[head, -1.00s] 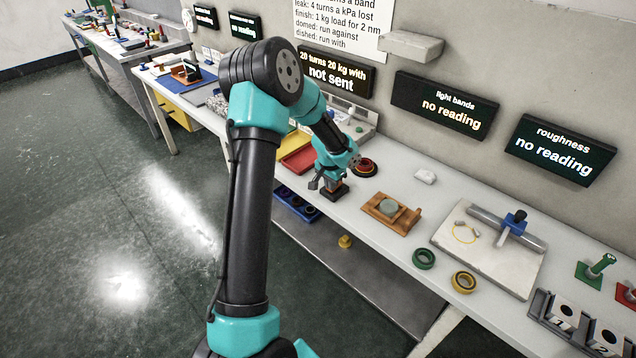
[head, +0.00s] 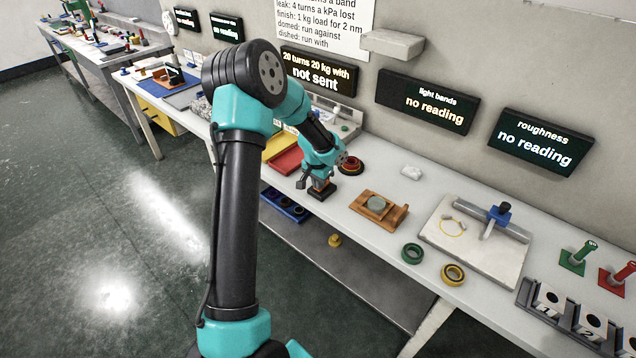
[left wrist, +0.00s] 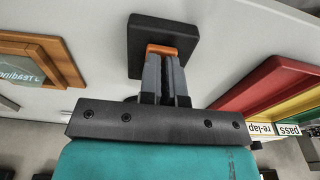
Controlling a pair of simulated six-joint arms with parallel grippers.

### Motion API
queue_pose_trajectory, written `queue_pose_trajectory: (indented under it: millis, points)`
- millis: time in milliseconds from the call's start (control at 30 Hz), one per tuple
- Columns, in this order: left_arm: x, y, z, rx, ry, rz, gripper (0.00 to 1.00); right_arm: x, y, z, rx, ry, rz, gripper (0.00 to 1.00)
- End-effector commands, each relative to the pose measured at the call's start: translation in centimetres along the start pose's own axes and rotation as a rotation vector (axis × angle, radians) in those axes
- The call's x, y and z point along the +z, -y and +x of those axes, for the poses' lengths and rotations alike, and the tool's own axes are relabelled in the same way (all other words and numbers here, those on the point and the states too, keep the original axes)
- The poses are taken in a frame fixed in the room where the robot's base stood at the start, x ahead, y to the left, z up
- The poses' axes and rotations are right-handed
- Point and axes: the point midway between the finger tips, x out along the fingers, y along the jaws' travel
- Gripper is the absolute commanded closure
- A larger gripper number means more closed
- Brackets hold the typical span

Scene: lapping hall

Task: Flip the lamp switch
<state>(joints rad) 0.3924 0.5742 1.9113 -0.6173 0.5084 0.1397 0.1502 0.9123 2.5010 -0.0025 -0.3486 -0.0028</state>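The lamp switch appears to be a small dark block with an orange top (head: 321,188) on the white bench. In the left wrist view its square black base (left wrist: 150,30) and orange part (left wrist: 163,50) show just beyond my fingertips. My left gripper (head: 318,174) points down right over it, its two grey fingers (left wrist: 166,75) close together with no clear gap. The fingertips overlap the orange part in view; whether they touch it I cannot tell. The fingers hide part of the orange top, so its tilt is unclear. My right gripper is not in view.
A wooden fixture with a grey disc (head: 394,214) lies right of the switch. A red tray (head: 287,160) is left, and a round black-and-red piece (head: 350,166) is close behind. Green (head: 413,253) and yellow (head: 453,274) rings lie near the front edge. Wall displays (head: 428,101) hang behind.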

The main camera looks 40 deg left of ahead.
Motion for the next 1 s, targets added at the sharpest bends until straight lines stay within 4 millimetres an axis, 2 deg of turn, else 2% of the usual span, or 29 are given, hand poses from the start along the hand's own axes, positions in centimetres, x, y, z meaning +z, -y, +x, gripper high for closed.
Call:
queue_pose_trajectory:
  millis: [33,567,767,1000]
  points:
    - [-0.3,-0.2,0.7,0.005,-0.002,0.000,1.00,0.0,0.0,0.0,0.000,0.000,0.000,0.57]
    - [-0.9,-0.3,0.0,0.002,-0.012,0.007,1.00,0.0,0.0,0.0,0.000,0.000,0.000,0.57]
    - [-0.9,-0.2,-2.4,0.000,-0.015,0.005,1.00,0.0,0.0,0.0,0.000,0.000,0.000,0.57]
    - [-0.8,-0.1,-6.9,-0.002,-0.015,0.003,1.00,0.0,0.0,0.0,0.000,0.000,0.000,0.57]
